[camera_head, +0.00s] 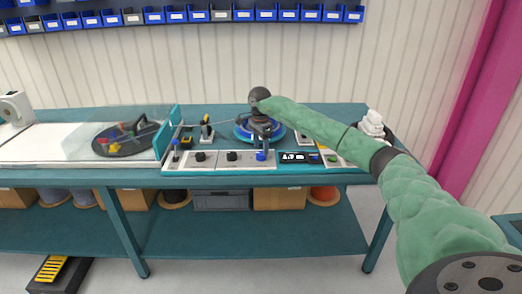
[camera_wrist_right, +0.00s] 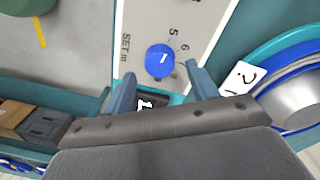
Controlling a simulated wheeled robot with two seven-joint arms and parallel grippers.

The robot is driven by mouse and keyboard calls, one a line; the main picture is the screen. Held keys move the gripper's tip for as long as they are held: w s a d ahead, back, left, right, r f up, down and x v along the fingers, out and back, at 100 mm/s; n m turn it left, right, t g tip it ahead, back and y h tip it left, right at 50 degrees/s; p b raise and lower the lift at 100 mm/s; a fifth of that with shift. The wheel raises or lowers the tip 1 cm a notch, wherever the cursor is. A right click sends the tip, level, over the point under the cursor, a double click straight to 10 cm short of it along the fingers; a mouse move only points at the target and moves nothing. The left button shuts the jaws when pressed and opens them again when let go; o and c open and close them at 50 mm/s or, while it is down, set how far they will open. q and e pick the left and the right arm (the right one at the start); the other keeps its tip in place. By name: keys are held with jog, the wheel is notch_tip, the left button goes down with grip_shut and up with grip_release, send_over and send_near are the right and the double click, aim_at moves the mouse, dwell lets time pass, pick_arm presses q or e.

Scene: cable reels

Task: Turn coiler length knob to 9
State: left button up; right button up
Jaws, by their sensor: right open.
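The blue length knob (camera_wrist_right: 160,60) sits on a white panel (camera_wrist_right: 188,18) marked "SET m", with the numbers 5 and 6 visible beside it. A short white mark shows on the knob; I cannot tell exactly which number it points to. The knob also shows small at the bench front in the head view (camera_head: 261,155). My right gripper (camera_wrist_right: 160,72) is open, its fingers on either side of the knob's near edge; contact is not clear. In the head view my right gripper (camera_head: 264,138) is above the panel, partly hidden by its wrist. My left gripper is out of view.
A lit display (camera_head: 293,157) is right of the knob. Two black knobs (camera_head: 232,156) are on the panel to its left.

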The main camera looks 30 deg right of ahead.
aim_at(261, 152)
notch_tip(261, 152, down, 3)
jog(key=shift+r, duration=0.2)
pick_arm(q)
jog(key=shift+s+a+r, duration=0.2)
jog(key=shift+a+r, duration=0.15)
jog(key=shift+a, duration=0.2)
pick_arm(e)
jog(key=shift+f, duration=0.2)
jog(key=c, duration=1)
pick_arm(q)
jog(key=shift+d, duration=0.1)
